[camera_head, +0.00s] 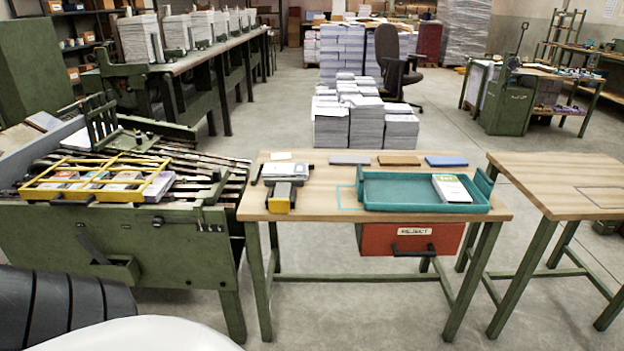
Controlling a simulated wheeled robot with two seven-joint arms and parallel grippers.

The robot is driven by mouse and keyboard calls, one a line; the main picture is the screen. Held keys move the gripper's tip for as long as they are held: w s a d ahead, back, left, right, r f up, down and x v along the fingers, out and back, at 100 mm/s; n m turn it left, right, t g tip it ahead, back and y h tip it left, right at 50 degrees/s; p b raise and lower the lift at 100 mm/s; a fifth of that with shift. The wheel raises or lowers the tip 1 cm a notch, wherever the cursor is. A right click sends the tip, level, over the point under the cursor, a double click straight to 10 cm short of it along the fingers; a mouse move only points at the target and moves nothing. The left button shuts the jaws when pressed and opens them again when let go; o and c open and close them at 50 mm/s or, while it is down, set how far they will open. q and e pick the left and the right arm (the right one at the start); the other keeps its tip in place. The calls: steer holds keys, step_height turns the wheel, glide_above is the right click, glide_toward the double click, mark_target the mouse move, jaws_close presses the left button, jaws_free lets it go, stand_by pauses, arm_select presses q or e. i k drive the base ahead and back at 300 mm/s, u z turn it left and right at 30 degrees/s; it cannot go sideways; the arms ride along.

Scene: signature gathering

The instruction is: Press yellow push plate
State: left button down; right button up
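A small grey device (284,188) stands at the left end of the wooden table. Its front end is a yellow plate (280,206), facing me near the table's front edge. A stack of printed sheets (286,170) lies just behind it in a dark holder. A yellow frame (62,194) also lies on the green machine to the left, around several small booklet stacks. Neither gripper shows in this view, so nothing is seen touching the yellow plate.
A teal tray (400,203) with a white booklet stack (451,188) sits on the table's right part. A red REJECT drawer (440,237) hangs below. Grey, brown and blue blocks (398,161) line the back edge. A second wooden table (560,177) stands right.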

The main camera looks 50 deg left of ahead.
mark_target(280, 202)
steer(key=u, duration=0.55)
steer(key=i, duration=0.85)
steer(key=u, duration=0.75)
